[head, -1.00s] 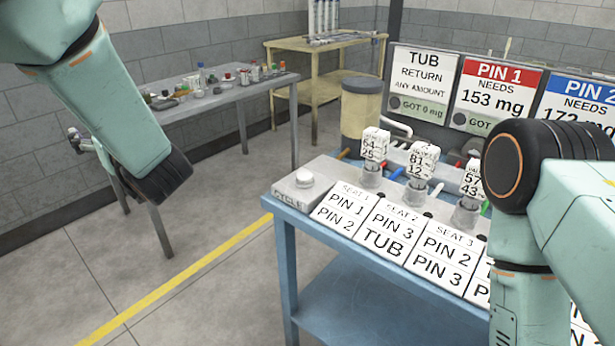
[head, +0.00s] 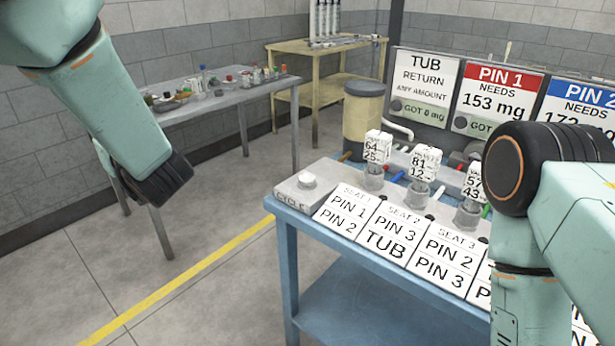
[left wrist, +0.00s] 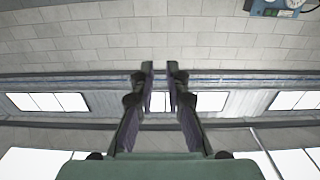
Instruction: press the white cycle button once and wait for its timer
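The white cycle button (head: 307,180) is a small round knob on a grey block marked CYCLE (head: 293,203), at the left corner of the blue bench (head: 285,260). Nothing touches it in the head view. No timer can be made out. My left gripper (left wrist: 160,68) shows in the left wrist view with two dark fingers slightly apart and nothing between them. It points toward a wall and windows. In the head view it is hidden, with only the left arm at upper left. My right gripper is out of view; my right arm covers the right side.
Valve blocks with number labels (head: 376,146) stand behind the seat cards (head: 345,205). TUB (head: 425,80), PIN 1 (head: 495,95) and PIN 2 (head: 580,105) signs stand behind. A grey table (head: 225,95) with small items is at left. Floor between is clear.

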